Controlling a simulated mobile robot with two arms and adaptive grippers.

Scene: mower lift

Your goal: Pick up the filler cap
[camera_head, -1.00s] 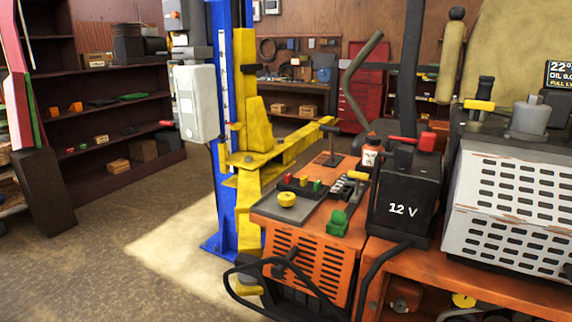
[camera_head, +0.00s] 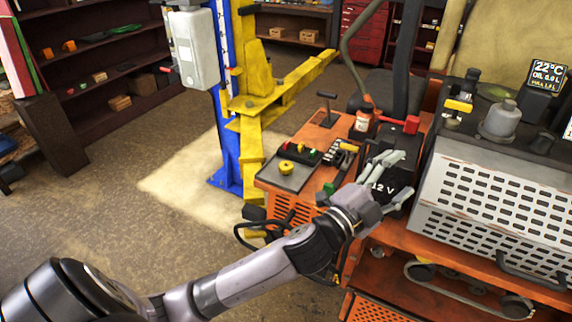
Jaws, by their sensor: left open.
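A round yellow cap (camera_head: 285,165), which looks like the filler cap, sits on the grey tray (camera_head: 290,181) on top of the orange mower body. My left gripper (camera_head: 397,174) is open and empty. It is to the right of the cap, in front of the black 12 V battery (camera_head: 407,168), and partly hides the battery and its label. The fingers point up and to the right; I cannot tell whether they touch the battery. A yellow T-shaped handle (camera_head: 458,105) stands on the engine at right. My right gripper is not in view.
A green piece (camera_head: 329,188) lies near the tray's right edge, close to my left wrist. A black lever (camera_head: 327,108) and a bent grey tube (camera_head: 352,50) rise behind. The perforated engine guard (camera_head: 495,200) is at right. The yellow lift arm (camera_head: 290,85) reaches behind the mower.

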